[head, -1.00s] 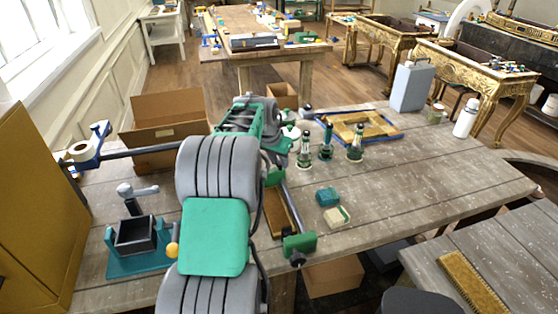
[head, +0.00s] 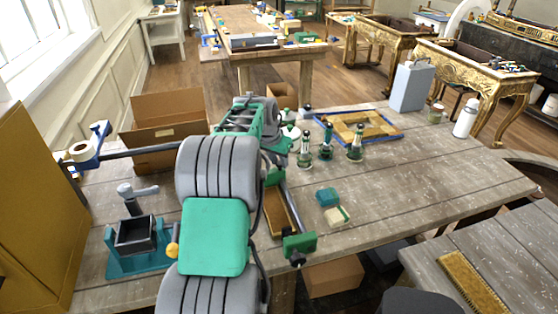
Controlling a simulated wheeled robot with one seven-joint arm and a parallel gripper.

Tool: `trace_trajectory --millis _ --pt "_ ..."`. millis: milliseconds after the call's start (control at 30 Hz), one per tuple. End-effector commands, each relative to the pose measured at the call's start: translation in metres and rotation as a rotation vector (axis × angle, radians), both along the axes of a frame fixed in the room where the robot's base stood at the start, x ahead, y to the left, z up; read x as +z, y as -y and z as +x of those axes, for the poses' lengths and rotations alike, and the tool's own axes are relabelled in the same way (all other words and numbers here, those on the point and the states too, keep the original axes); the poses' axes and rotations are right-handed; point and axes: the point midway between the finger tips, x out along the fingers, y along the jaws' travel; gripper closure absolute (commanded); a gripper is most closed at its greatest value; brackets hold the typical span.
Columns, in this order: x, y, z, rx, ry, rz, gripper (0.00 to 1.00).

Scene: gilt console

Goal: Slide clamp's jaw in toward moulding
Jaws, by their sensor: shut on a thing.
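The clamp is a grey bar with a green end jaw (head: 299,244) at the near edge of the wooden bench. A second green jaw (head: 275,177) shows farther up the bar. A gilt moulding strip (head: 277,213) lies alongside the bar, between the two jaws. My gripper (head: 273,162) is at the far jaw, beyond my grey and green arm, and is shut on it. The fingertips are mostly hidden. My arm also covers part of the moulding's left side, and I cannot tell whether either jaw touches the moulding.
Green-topped bottles (head: 326,145) stand right of the clamp, with a teal block (head: 327,197) and a pale block (head: 336,216) nearer. A blue-edged frame (head: 358,127) lies behind. A teal vise (head: 137,240) stands left. The bench's right part is mostly clear.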

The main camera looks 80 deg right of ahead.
Motion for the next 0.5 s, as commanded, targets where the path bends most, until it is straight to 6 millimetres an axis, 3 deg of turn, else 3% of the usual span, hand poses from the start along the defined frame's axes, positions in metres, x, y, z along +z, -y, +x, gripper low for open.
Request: trace_trajectory --millis 500 --pt "0.0 -0.012 -0.007 0.0 -0.001 0.0 1.0"
